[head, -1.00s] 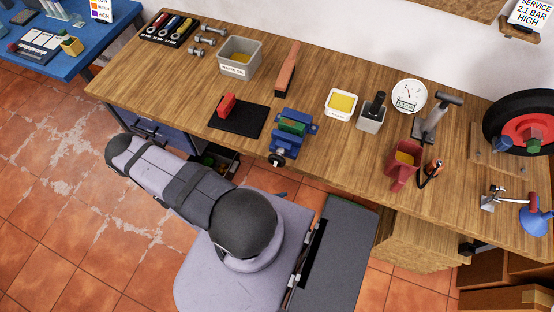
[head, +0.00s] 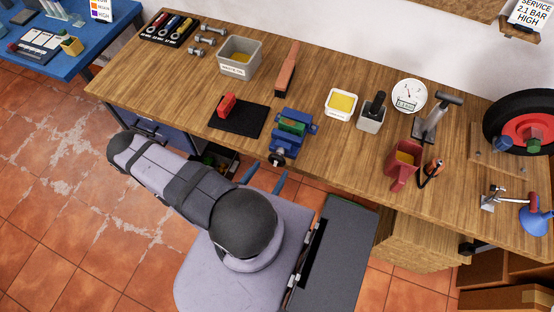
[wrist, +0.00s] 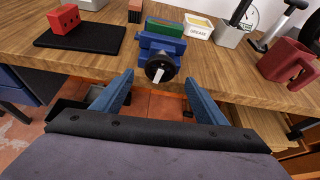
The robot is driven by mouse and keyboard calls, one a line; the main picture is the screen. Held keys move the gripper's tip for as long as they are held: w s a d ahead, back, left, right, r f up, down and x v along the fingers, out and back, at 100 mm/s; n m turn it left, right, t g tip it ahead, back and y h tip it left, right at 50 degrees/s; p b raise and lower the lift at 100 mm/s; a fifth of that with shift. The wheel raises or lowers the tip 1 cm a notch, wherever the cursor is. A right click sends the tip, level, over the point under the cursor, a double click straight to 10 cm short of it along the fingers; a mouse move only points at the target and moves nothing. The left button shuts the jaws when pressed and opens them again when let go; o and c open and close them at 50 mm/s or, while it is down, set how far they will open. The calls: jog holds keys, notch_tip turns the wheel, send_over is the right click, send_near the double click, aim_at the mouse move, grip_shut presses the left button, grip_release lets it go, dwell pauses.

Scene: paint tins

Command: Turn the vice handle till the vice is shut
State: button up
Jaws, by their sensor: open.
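The blue vice (head: 289,132) stands at the front edge of the workbench, with a green block (head: 292,126) between its jaws. Its round black handle (head: 277,159) faces the front and overhangs the edge. In the wrist view the handle (wrist: 162,68) shows a pale grip on its face, and the vice (wrist: 160,44) is behind it. My gripper (head: 264,178) is in front of and below the handle, apart from it. In the wrist view the blue fingers of my gripper (wrist: 158,92) are spread wide and empty, one on each side below the handle.
A black mat (head: 238,118) with a red block (head: 227,105) lies left of the vice.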

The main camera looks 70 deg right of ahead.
aim_at(276, 163)
jog(key=shift+d+f, duration=0.1)
jog(key=shift+d, duration=0.05)
jog(key=shift+b+x, duration=0.3)
jog(key=shift+x, duration=0.8)
jog(key=shift+b+x, duration=0.6)
jog(key=shift+x, duration=1.75)
jog(key=shift+s, duration=0.1)
jog(key=c, duration=1)
